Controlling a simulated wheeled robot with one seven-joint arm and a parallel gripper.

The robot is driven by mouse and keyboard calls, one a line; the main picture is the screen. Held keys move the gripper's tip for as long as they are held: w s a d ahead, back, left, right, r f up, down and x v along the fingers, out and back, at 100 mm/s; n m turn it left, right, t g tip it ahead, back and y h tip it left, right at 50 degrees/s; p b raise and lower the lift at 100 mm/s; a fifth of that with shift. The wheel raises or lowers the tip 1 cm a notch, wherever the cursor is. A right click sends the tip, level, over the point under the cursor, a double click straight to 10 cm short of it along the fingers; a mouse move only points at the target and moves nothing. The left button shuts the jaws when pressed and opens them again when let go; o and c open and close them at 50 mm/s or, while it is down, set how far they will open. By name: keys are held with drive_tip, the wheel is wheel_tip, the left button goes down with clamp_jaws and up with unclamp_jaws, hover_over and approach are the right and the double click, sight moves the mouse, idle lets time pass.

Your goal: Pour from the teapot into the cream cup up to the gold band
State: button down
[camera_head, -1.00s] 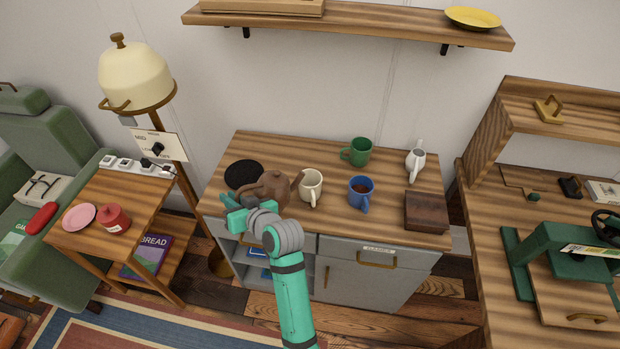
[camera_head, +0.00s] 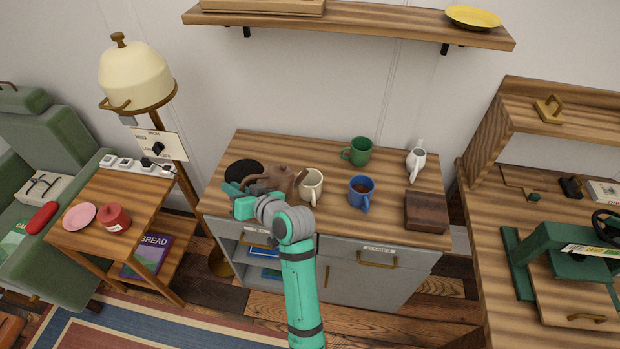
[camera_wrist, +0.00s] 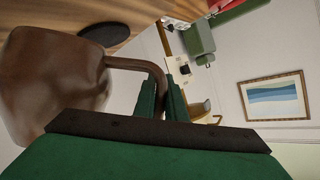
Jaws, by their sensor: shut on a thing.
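The brown teapot (camera_head: 279,176) is at the left part of the grey cabinet's wooden top, its spout pointing right toward the cream cup. My gripper (camera_head: 243,197) is shut on the teapot's handle; the wrist view shows the handle (camera_wrist: 150,68) between my green fingers (camera_wrist: 165,97) and the teapot's body (camera_wrist: 55,75) at left. I cannot tell how far the teapot is above the top. The cream cup (camera_head: 311,186) stands upright just right of the spout, very close to it. Its gold band and fill level are too small to tell.
A blue mug (camera_head: 361,192) with dark liquid, a green mug (camera_head: 358,151), a white jug (camera_head: 416,164) and a dark wooden box (camera_head: 427,212) stand to the right. A black round mat (camera_head: 244,174) lies at left. The top's front middle is clear.

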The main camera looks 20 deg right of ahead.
drive_tip(key=shift+m+y, duration=0.6)
drive_tip(key=shift+m, duration=0.2)
drive_tip(key=shift+w+d+r+p, duration=0.1)
drive_tip(key=shift+d+r, duration=0.4)
drive_tip(key=shift+r, duration=0.2)
drive_tip(key=shift+w+d+r+p, duration=0.15)
drive_tip(key=shift+d+r, duration=0.3)
drive_tip(key=shift+r, duration=0.3)
drive_tip(key=shift+w+d+r+p, duration=0.1)
drive_tip(key=shift+d+r, duration=0.4)
drive_tip(key=shift+r, duration=0.2)
idle(2.5)
drive_tip(key=shift+d+r+p, duration=0.2)
drive_tip(key=shift+r+p, duration=0.15)
drive_tip(key=shift+p, duration=0.2)
idle(2.0)
